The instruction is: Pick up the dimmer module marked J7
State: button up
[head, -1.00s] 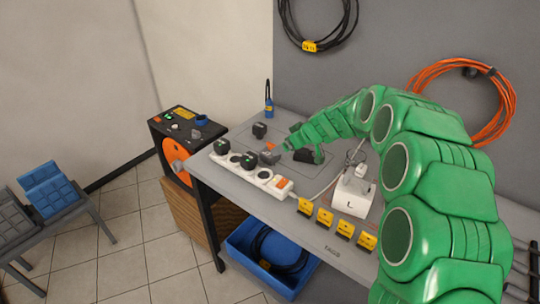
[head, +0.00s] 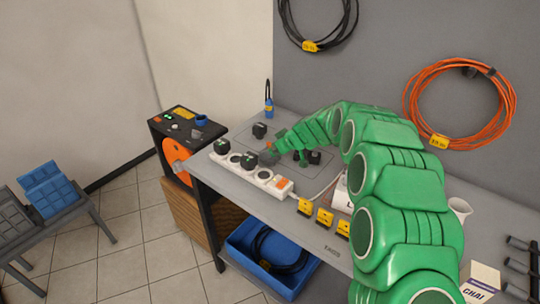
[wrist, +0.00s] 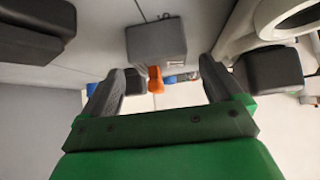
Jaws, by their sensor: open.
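My gripper (head: 268,155) is low over the workbench, beside the back edge of the white power strip (head: 257,178). In the wrist view my gripper (wrist: 160,88) is open, with its two grey fingers apart. A grey box-shaped module (wrist: 156,42) shows beyond the gap between the fingers, and an orange piece (wrist: 155,80) shows below it. Nothing is visibly gripped. Dark modules stand on the strip (head: 222,146) (head: 249,160), and another stands on the bench behind (head: 259,130). I cannot read any J7 mark.
A white box marked L (head: 342,195) is partly hidden by my arm. A blue bottle (head: 268,104) stands at the back. A blue crate (head: 290,283) with cable is below. A white cup (head: 459,209) stands right of my arm.

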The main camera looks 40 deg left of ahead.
jog(key=shift+x, duration=1.5)
jog(key=c, duration=1.3)
jog(key=shift+o, duration=0.2)
jog(key=shift+r, duration=0.1)
notch_tip(320, 180, up, 4)
jog(key=shift+s+d+f, duration=0.1)
jog(key=shift+f, duration=0.15)
jog(key=s+d+r, duration=0.9)
jog(key=d, duration=0.1)
jog(key=shift+s+r, duration=0.2)
jog(key=shift+r, duration=0.05)
